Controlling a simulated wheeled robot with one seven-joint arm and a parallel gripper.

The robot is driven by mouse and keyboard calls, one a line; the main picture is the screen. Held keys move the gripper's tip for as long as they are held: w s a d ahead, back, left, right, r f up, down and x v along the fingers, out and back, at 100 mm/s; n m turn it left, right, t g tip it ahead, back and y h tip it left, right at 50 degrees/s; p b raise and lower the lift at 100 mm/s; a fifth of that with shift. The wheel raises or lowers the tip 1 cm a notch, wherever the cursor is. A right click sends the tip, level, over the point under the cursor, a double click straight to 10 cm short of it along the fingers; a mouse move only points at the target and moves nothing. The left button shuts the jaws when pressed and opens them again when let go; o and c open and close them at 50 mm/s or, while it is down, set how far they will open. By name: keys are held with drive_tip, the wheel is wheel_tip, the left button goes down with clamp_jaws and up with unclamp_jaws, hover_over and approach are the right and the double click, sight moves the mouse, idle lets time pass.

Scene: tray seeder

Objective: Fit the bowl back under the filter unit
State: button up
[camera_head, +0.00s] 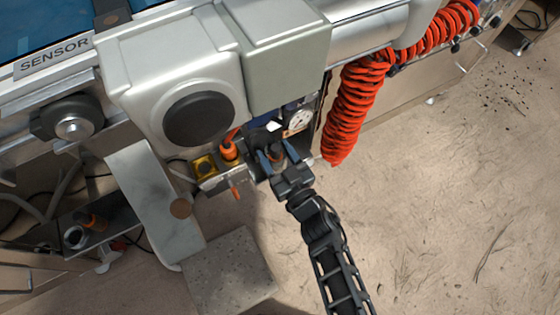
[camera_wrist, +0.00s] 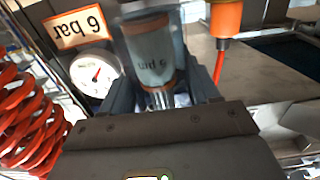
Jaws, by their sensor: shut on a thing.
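The bowl (camera_wrist: 152,50) is a clear bluish-grey cylinder with an upside-down "5 µm" mark and orange-brown bands, in the middle of the wrist view. My gripper (camera_wrist: 160,88) is shut on it, one dark finger on each side. In the head view my gripper (camera_head: 279,162) reaches in below the grey housing and mostly hides the bowl. The filter unit (camera_head: 264,136) shows as a dark body just beyond my fingers.
A pressure gauge (camera_head: 297,121) sits close to my gripper, with a "6 bar" label (camera_wrist: 78,28) beside it. A red coiled hose (camera_head: 352,105) hangs at the right. An orange fitting (camera_head: 229,150) and a yellow block (camera_head: 204,166) are at the left. Open floor lies at the right.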

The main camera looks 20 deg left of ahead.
drive_tip(key=shift+b+x, duration=2.15)
drive_tip(key=shift+x, duration=2.3)
drive_tip(key=shift+f+b, duration=0.4)
drive_tip(key=shift+f, duration=0.2)
drive_tip(key=o, duration=1.2)
drive_tip(key=shift+c, duration=0.2)
drive_tip(key=shift+s, duration=0.1)
drive_tip(key=p+v, duration=0.3)
drive_tip(key=v, duration=0.3)
drive_tip(key=shift+s+d+r, duration=0.1)
drive_tip(key=shift+d+r, duration=0.05)
drive_tip(key=shift+d, duration=0.15)
drive_tip(key=shift+s+d+p, duration=0.45)
